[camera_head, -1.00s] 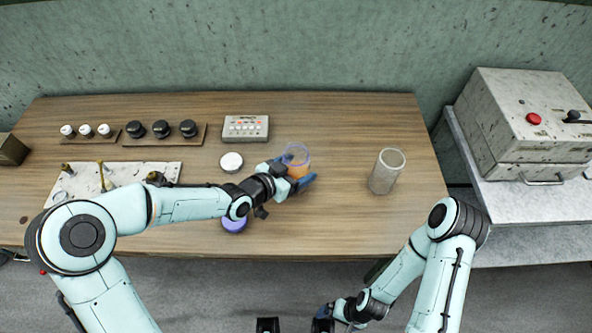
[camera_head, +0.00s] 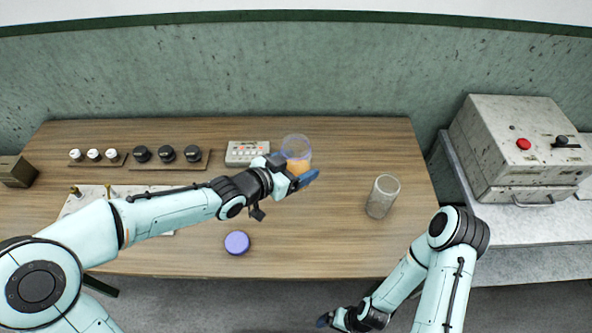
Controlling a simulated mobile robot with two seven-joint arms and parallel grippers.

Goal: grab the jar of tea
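The jar of tea (camera_head: 297,147) is a clear jar with orange tea in its lower part, at the middle of the table's far half. My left gripper (camera_head: 295,176) reaches it from the lower left, with its blue fingers at the jar's lower part, partly hiding it. It appears shut on the jar, which looks raised off the table and about upright. My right gripper (camera_head: 328,320) hangs low in front of the table's front edge, away from the jar; its finger opening cannot be made out.
An empty clear glass (camera_head: 382,197) stands right of the jar. A purple lid (camera_head: 237,243) lies near the front edge. A grey button box (camera_head: 246,152) and racks of black knobs (camera_head: 166,154) and white knobs (camera_head: 94,155) sit left. The table's right front is clear.

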